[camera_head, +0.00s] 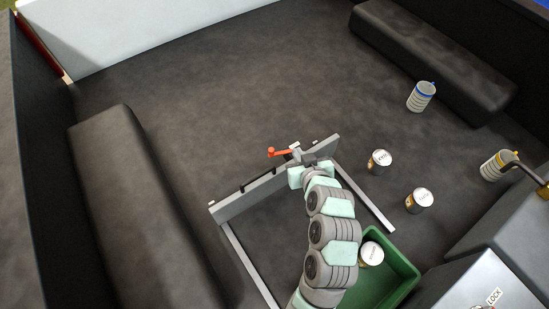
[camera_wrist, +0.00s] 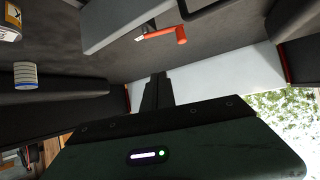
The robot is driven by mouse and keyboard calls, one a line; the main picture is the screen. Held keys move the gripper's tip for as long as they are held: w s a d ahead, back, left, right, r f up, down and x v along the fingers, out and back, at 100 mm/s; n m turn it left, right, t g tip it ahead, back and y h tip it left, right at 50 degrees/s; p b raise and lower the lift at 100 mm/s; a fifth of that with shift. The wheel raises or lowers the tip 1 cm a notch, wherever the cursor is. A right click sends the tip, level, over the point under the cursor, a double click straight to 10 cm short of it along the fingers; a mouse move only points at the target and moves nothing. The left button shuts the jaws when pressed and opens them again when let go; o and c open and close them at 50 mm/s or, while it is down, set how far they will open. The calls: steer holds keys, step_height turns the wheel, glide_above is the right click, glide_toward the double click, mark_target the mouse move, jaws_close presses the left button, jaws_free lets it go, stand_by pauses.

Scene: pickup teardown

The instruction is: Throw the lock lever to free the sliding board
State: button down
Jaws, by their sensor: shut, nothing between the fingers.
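The lock lever (camera_head: 281,152) is orange-red, with a round knob at its left end in the head view. It is mounted at the top of the grey sliding board (camera_head: 245,197), next to a small white label. The lever shows in the wrist view (camera_wrist: 165,36) against the board's edge (camera_wrist: 110,22), above the fingers in the picture. My gripper (camera_head: 304,160) is at the board, just right of the lever, partly hidden by my arm. In the wrist view its dark fingers (camera_wrist: 159,77) are together and empty, apart from the lever in the picture; contact elsewhere cannot be judged.
The board stands across two pale floor rails (camera_head: 248,265). A green bin (camera_head: 405,280) holding a can sits right of my arm. Cans (camera_head: 380,160) and ribbed canisters (camera_head: 421,97) stand to the right. Dark wheel wells (camera_head: 125,200) flank the bed; floor behind the board is clear.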

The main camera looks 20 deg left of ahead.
mark_target(272, 155)
steer(key=shift+s+a+f+n+g, duration=0.35)
steer(key=shift+s+g, duration=0.1)
steer(key=shift+s, duration=0.2)
steer(key=shift+s+a+f+n+g, duration=0.3)
steer(key=shift+s+g, duration=0.1)
steer(key=shift+s, duration=0.3)
steer(key=shift+s+a+f+n+g, duration=0.25)
steer(key=shift+s+f+n+g, duration=0.15)
steer(key=shift+s, duration=0.25)
steer(key=p+x, duration=0.2)
steer(key=x, duration=0.8)
